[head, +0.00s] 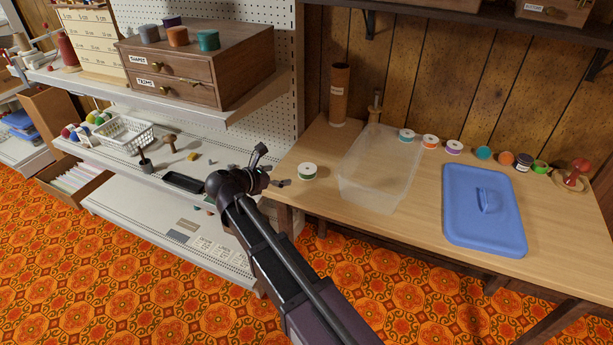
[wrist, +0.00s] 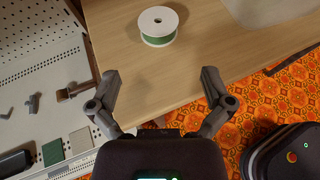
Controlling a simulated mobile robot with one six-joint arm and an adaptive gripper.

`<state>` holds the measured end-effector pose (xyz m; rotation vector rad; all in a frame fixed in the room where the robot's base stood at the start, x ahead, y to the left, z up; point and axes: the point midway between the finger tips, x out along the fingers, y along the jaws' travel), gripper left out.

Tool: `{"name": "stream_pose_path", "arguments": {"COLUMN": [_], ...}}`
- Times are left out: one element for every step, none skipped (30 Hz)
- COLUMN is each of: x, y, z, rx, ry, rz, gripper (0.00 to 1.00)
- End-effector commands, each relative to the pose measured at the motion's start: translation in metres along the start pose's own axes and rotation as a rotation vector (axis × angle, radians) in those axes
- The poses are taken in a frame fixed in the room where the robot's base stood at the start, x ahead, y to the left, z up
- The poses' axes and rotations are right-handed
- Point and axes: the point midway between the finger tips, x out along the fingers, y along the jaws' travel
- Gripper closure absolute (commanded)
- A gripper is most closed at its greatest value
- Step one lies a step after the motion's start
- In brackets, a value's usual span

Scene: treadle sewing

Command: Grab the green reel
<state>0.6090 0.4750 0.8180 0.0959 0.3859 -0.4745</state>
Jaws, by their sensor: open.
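A white-flanged reel wound with green (head: 307,171) lies flat near the left end of the wooden table (head: 290,200). It also shows at the top middle of the wrist view (wrist: 158,27), with its centre hole facing up. My gripper (head: 271,167) is open and empty, just left of this reel in the head view. In the wrist view the reel lies beyond the two spread fingers (wrist: 160,82), roughly centred between them and apart from both. A second green item, a round green spool (head: 540,167), sits at the table's far right.
A clear bin (head: 375,175) stands right of the reel, and a blue lid (head: 484,210) lies farther right. Several other reels line the table's back. A shelf unit (head: 150,205) with a pegboard stands close on the left.

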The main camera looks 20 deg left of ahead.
Motion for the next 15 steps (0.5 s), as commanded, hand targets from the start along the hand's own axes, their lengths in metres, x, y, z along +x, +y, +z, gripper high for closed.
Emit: {"name": "stream_pose_path", "arguments": {"x": [-0.0023, -0.0035, -0.0048, -0.0058, -0.0066, -0.0076, -0.0084, -0.009, -0.0097, -0.01, -0.0099, -0.0093, -0.0083, -0.0069, -0.0043], "y": [0.0018, 0.0023, 0.0028, 0.0032, 0.0036, 0.0041, 0.0044, 0.0048, 0.0053, 0.0055, 0.0058, 0.0062, 0.0063, 0.0065, 0.0067], "z": [-0.0013, -0.0015, -0.0017, -0.002, -0.0023, -0.0027, -0.003, -0.0033, -0.0037, -0.004, -0.0043, -0.0047, -0.005, -0.0053, -0.0057], "rx": [-0.005, -0.006, -0.007, -0.007, -0.008, -0.008, -0.008, -0.008, -0.008, -0.009, -0.009, -0.009, -0.009, -0.009, -0.009], "ry": [-0.002, -0.002, -0.003, -0.002, -0.002, -0.002, -0.002, -0.002, -0.002, -0.001, -0.001, -0.001, -0.001, -0.001, -0.001], "rz": [0.004, 0.006, 0.007, 0.009, 0.01, 0.011, 0.012, 0.013, 0.014, 0.014, 0.015, 0.015, 0.016, 0.016, 0.015], "gripper": [0.0, 0.0, 0.0, 0.0, 0.0, 0.0, 0.0, 0.0, 0.0, 0.0, 0.0, 0.0, 0.0, 0.0, 0.0]}}
